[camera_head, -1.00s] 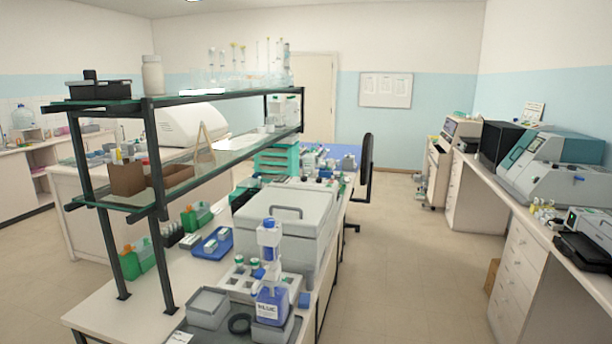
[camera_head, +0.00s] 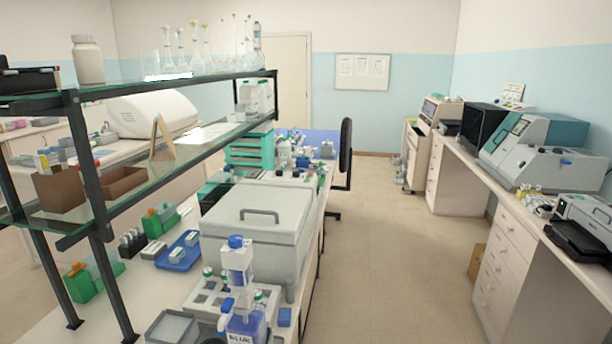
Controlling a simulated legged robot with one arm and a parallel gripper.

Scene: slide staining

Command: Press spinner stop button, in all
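My gripper is not in view. No spinner stop button can be made out. A grey box-shaped device with a handled lid (camera_head: 257,222) stands shut on the near bench; I cannot tell whether it is the spinner. On the right counter is a large grey and teal machine (camera_head: 545,160) with a small blue spot on its front; I cannot tell whether that is a button.
The near bench (camera_head: 105,302) carries a blue-labelled bottle (camera_head: 245,322), a white rack (camera_head: 207,297), a blue tray (camera_head: 179,252) and a glass shelf (camera_head: 165,178). A black chair (camera_head: 345,155) stands beyond. The aisle floor (camera_head: 385,250) between bench and right counter is clear.

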